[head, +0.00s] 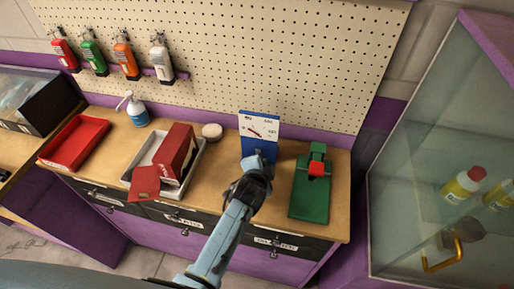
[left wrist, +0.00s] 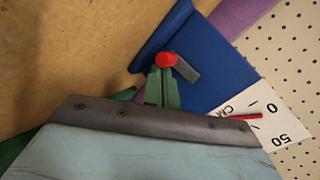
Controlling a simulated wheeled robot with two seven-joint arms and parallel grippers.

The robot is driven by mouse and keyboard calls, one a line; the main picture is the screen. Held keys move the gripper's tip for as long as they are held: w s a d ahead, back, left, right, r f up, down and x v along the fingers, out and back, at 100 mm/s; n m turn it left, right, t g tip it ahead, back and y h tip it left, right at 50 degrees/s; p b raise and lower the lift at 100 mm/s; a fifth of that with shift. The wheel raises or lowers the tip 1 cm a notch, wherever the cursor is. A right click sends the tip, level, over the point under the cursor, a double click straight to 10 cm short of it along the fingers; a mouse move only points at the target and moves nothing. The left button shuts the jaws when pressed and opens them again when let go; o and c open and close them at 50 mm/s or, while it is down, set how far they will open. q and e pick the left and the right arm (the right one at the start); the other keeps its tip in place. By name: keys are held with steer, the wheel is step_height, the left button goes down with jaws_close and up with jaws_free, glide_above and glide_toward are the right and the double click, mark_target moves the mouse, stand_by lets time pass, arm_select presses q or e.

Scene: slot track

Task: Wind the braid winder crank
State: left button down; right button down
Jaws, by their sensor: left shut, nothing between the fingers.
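The braid winder (head: 258,132) is a blue upright box with a white scale card and a red pointer, standing at the back of the bench. In the left wrist view its blue body (left wrist: 215,70) shows with a grey crank arm (left wrist: 186,69) and a round red knob (left wrist: 166,60). My left gripper (head: 257,165) is in front of the winder and hides its lower part. In the left wrist view the narrow fingers (left wrist: 163,82) are shut and empty, with their tips close to the knob. I cannot tell whether they touch it. My right gripper is not in view.
A green device with a red part (head: 312,195) stands right of the winder. To the left are a grey tray (head: 195,160) with a dark red box (head: 177,150), a red tray (head: 75,142), a pump bottle (head: 137,113) and a round pale object (head: 212,131). A glass cabinet (head: 430,150) stands at right.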

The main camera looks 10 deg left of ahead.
arm_select(q)
steer(key=shift+a+f, duration=0.25)
steer(key=shift+a, duration=0.05)
steer(key=shift+a, duration=0.15)
steer(key=shift+a+f, duration=0.2)
steer(key=shift+a, duration=0.15)
steer(key=shift+a+p, duration=0.1)
steer(key=shift+p, duration=0.2)
steer(key=shift+a+p, duration=0.3)
steer(key=shift+a, duration=0.1)
steer(key=shift+s+a+f, duration=0.1)
steer(key=shift+a, duration=0.05)
